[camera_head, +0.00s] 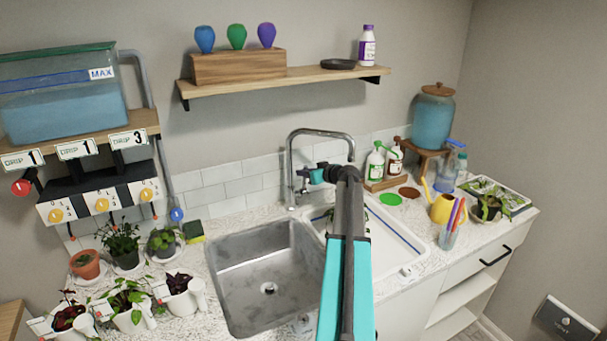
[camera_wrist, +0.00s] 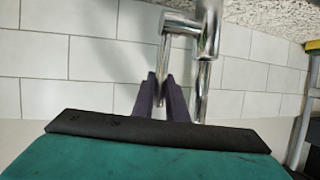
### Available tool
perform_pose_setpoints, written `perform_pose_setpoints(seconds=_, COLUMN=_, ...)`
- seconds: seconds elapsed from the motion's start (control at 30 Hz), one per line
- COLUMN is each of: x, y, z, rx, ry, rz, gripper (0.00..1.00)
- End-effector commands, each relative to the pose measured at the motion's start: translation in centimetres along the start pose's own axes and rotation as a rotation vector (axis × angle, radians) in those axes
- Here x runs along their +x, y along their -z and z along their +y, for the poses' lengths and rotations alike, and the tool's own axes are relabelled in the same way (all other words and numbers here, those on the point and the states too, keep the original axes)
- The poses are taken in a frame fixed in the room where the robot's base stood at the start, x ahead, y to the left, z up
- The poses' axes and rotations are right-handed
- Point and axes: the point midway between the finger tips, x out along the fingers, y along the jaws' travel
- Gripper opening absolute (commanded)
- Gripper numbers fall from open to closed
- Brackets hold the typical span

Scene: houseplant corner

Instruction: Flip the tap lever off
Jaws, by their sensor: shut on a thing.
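The chrome tap (camera_head: 291,165) stands behind the sink, with its spout arching to the right over the basin. In the wrist view, the tap body (camera_wrist: 207,45) stands right of my fingers, and its thin lever (camera_wrist: 163,48) bends off it and runs between the fingertips. My gripper (camera_head: 308,178) is at the right side of the tap in the head view. In the wrist view, its dark fingers (camera_wrist: 161,80) are closed on the end of the lever. The lever is too small to make out clearly in the head view.
The steel sink (camera_head: 265,270) lies below the tap, with a white drainer tray (camera_head: 400,240) on its right. A soap caddy (camera_head: 383,180) stands right of my arm. A wall shelf (camera_head: 290,82) hangs above. Potted plants and a sponge (camera_head: 193,231) stand left.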

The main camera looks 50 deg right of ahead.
Motion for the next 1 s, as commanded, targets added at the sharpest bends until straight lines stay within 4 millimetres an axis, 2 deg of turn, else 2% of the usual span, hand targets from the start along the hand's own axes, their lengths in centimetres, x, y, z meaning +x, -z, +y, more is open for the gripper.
perform_pose_setpoints(seconds=0.1, x=0.0, y=0.2, z=-0.1, rx=0.003, ry=0.006, rz=0.003, gripper=0.00)
perform_pose_setpoints(seconds=0.13, x=0.0, y=0.2, z=0.0, rx=0.003, ry=0.005, rz=0.003, gripper=0.14)
perform_pose_setpoints(seconds=0.23, x=-0.1, y=0.1, z=0.2, rx=0.004, ry=0.003, rz=0.004, gripper=0.31)
perform_pose_setpoints(seconds=0.67, x=-0.7, y=0.0, z=0.5, rx=0.003, ry=-0.002, rz=0.003, gripper=0.31)
perform_pose_setpoints(seconds=0.87, x=-2.1, y=-0.1, z=0.5, rx=0.002, ry=-0.004, rz=0.004, gripper=0.31)
perform_pose_setpoints(seconds=1.0, x=-4.0, y=-0.3, z=0.5, rx=0.003, ry=-0.004, rz=0.004, gripper=0.31)
